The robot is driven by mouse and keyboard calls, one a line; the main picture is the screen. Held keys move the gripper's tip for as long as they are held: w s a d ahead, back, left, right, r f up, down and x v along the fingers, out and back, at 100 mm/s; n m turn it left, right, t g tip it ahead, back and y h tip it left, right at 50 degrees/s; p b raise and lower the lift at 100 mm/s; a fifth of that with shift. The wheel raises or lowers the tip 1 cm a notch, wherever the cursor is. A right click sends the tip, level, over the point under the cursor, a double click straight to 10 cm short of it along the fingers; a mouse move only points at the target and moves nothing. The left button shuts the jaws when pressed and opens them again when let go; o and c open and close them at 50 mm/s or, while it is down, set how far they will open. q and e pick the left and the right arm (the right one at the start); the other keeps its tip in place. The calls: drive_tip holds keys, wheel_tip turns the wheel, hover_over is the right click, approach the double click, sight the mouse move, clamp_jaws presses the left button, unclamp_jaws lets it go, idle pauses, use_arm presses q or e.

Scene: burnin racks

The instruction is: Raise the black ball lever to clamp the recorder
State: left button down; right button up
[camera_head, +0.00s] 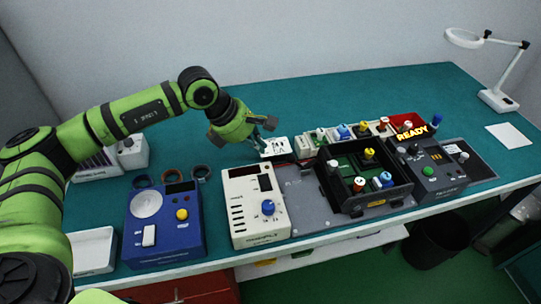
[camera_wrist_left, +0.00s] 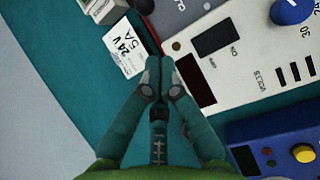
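My left gripper (camera_head: 264,143) is above the back of the table, beside the white "24 V 5A" block and behind the cream instrument. In the left wrist view its two fingers (camera_wrist_left: 159,72) meet at the tips, with nothing seen between them. A dark round knob (camera_wrist_left: 146,6) shows at the top edge there, partly cut off; I cannot tell if it is the black ball lever. The cream instrument (camera_head: 244,217) has a dark display and a blue knob. I cannot tell which unit is the recorder. My right gripper is out of view.
The white "24 V 5A" block (camera_head: 275,154) stands near the fingers. A blue unit (camera_head: 187,243) with a yellow knob is at front left. A black tray (camera_head: 404,188) with several coloured knobs is at right, beside a dark control box (camera_head: 448,181). The back table surface is mostly clear.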

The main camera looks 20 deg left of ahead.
use_arm(q)
drive_tip(key=x, duration=0.2)
drive_tip(key=p+x, duration=0.1)
drive_tip(key=x, duration=0.1)
drive_tip(key=shift+w+d, duration=0.1)
drive_tip(key=shift+w, duration=0.25)
drive_tip(key=p+x, duration=0.2)
drive_tip(key=x, duration=0.3)
drive_tip(key=shift+s, duration=0.2)
drive_tip(key=shift+w+d+f, duration=0.2)
drive_tip(key=shift+f, duration=0.3)
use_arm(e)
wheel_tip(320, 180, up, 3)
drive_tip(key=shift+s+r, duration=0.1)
use_arm(q)
drive_tip(key=shift+d+r, duration=0.15)
drive_tip(key=shift+r, duration=0.1)
